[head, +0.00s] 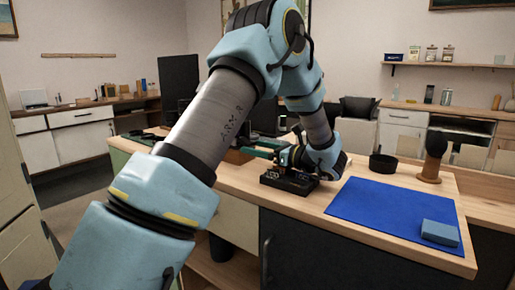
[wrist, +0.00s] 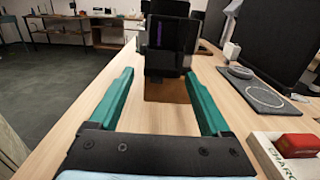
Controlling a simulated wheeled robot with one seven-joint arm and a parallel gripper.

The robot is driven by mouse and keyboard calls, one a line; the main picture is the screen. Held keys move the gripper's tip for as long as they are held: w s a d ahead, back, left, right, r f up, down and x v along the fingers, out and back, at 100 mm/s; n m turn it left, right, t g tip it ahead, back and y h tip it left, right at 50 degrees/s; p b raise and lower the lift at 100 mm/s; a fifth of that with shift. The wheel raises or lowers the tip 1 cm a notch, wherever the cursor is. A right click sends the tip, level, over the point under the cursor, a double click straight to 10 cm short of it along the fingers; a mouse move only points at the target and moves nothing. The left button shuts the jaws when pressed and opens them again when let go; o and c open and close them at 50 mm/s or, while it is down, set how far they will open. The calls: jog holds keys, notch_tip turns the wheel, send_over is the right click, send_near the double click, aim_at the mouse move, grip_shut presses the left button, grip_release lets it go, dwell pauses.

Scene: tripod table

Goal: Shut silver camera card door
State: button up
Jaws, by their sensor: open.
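My gripper (head: 251,147) reaches left over the wooden table in the head view. In the wrist view its two green fingers (wrist: 158,75) are wide apart, with nothing held between them. Beyond the fingertips stands a dark boxy thing (wrist: 168,35) with a purplish panel, above a brown block (wrist: 166,91). I cannot tell whether this dark thing is a camera. No silver camera or card door can be made out in either view. My arm hides part of the table in the head view.
A black tray (head: 289,185) with small items sits below my wrist. A blue mat (head: 385,205) holds a blue-grey block (head: 440,233). A black bowl (head: 383,163) stands behind. In the wrist view, a red item (wrist: 297,145) lies in a white lettered tray (wrist: 272,160), near grey discs (wrist: 262,98).

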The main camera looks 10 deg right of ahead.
jog(key=shift+r, duration=0.1)
grip_shut()
dwell(0.6)
